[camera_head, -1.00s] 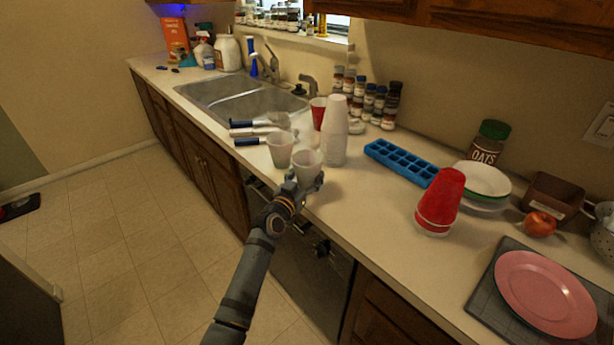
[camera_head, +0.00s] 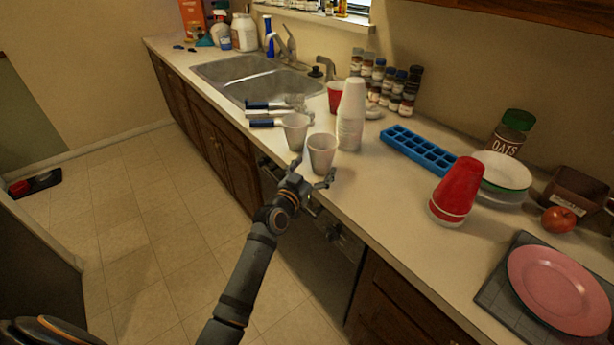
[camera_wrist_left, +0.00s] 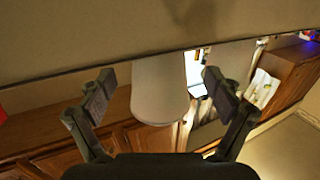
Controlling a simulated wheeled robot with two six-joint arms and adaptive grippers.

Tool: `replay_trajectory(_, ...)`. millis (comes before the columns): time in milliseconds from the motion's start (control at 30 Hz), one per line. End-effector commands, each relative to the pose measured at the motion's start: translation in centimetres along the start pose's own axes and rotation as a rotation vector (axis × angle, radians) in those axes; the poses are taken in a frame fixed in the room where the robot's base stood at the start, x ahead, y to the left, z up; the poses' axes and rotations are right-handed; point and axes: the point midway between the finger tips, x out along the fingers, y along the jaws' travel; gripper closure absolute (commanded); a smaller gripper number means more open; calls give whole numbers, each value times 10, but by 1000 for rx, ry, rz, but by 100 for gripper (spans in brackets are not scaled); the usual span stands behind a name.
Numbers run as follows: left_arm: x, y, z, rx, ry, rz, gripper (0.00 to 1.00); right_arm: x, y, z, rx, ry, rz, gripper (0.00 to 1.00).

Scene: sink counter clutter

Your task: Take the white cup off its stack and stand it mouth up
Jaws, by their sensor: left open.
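A white cup (camera_head: 321,156) stands mouth up near the counter's front edge. A second white cup (camera_head: 295,132) stands mouth up behind it to the left. The tall white cup stack (camera_head: 351,118) stands mouth down behind it to the right, apart from both. My left gripper (camera_head: 314,173) is open at the counter's front edge, just in front of the nearer cup. In the left wrist view that cup (camera_wrist_left: 159,90) shows between the spread fingers (camera_wrist_left: 159,82), with gaps on both sides. My right gripper is not in view.
A red cup (camera_head: 335,96) stands behind the stack. Blue-handled utensils (camera_head: 265,122) lie near the sink (camera_head: 255,80). A blue ice tray (camera_head: 418,150), a red cup stack (camera_head: 456,190) and a pink plate (camera_head: 556,288) are to the right. Bare counter lies before the ice tray.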

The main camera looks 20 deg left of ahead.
Motion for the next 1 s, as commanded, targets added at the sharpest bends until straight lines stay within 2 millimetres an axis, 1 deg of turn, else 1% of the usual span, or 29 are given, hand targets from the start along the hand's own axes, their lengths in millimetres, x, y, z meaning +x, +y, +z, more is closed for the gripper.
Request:
replay_trajectory(33, -14, 0, 2, 3, -3, 0, 9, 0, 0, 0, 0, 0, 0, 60)
replay_trajectory(100, -31, 0, 1, 2, -2, 0, 9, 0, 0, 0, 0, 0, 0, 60)
replay_trajectory(200, -52, 0, 1, 2, -2, 1, 9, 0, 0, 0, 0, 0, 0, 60)
replay_trajectory(333, -70, 0, 1, 2, -2, 0, 9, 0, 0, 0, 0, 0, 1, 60)
replay_trajectory(500, -77, 0, 0, 1, 0, 0, 9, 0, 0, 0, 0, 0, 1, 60)
replay_trajectory(1000, -77, 0, 0, 0, -2, 1, 9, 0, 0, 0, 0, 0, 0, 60)
